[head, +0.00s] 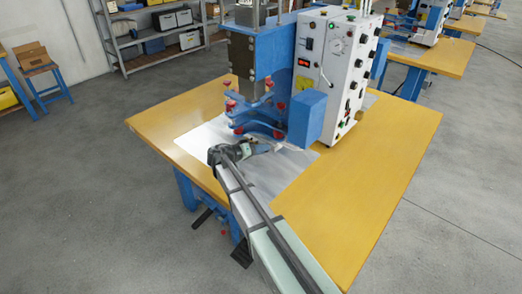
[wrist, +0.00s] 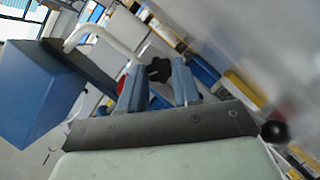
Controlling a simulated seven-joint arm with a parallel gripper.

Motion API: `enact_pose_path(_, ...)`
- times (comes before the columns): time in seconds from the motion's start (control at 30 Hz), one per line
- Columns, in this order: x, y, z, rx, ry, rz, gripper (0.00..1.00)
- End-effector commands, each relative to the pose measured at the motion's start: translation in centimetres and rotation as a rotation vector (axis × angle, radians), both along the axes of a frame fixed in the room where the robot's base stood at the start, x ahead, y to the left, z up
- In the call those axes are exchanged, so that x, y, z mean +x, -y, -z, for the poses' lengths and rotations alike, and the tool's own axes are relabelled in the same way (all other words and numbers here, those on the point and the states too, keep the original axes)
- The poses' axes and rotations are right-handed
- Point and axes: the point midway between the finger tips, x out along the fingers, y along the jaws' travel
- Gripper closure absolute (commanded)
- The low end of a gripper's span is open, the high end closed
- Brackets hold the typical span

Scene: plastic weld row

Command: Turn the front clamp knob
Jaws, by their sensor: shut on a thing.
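The blue welding press (head: 270,60) stands on the yellow table, with several red knobs (head: 230,105) on its blue clamp parts. In the wrist view a dark lobed knob (wrist: 159,70) sits between the two blue-grey fingers of my gripper (wrist: 156,66). My gripper is shut on this knob. A red knob (wrist: 122,84) shows partly behind the left finger. In the head view my arm reaches in from the lower right to the front of the press. The fingers there are too small to tell apart, and the dark knob is not clear.
A white control box (head: 335,70) with dials and switches stands right of the clamp. A blue block (head: 307,118) juts forward near my arm; it also looms left in the wrist view (wrist: 40,95). The yellow tabletop (head: 375,180) is clear on the right.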

Motion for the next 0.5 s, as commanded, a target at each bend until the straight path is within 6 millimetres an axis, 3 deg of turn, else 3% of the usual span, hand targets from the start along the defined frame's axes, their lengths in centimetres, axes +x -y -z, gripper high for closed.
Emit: enact_pose_path(0.5,0.19,-0.2,0.37,-0.22,-0.22,0.0,0.98)
